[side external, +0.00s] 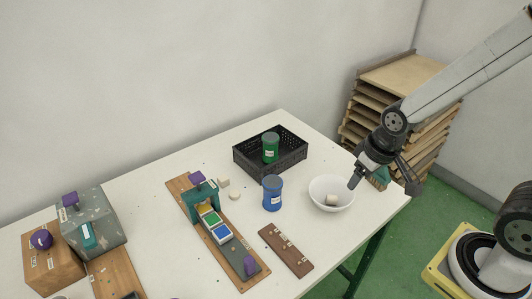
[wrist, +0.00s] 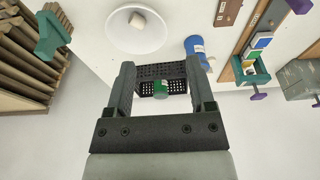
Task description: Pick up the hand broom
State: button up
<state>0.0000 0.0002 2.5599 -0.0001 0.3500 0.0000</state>
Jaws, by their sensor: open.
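The hand broom shows as a teal, brush-like piece (side external: 379,179) at the table's right edge in the side view, partly hidden behind my gripper. In the wrist view a teal piece (wrist: 52,36), which looks like the same broom, is at the upper left beside the wooden stack. My gripper (side external: 385,186) is open, its two dark fingers apart and pointing down near the table's right corner. In the wrist view my gripper (wrist: 160,66) has nothing held between its fingers. The broom lies outside the fingers there; whether they touch it is not visible.
A white bowl (side external: 322,184) with a pale block (side external: 332,200) stands left of my gripper. A blue can (side external: 272,193), a black crate (side external: 285,163) with a green can (side external: 270,148), and a brown strip (side external: 286,251) are on the table. A wooden stack (side external: 385,95) stands behind.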

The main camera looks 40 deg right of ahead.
jog(key=shift+r, duration=0.1)
jog(key=w+v, duration=0.1)
jog(key=v, duration=0.4)
jog(key=shift+w+d+m+t+h, duration=1.05)
jog(key=shift+d+t, duration=4.25)
jog(key=shift+d, duration=6.35)
notch_tip(320, 180, down, 15)
jog(key=shift+s+r, duration=0.15)
jog(key=shift+s, duration=0.15)
jog(key=shift+w, duration=0.1)
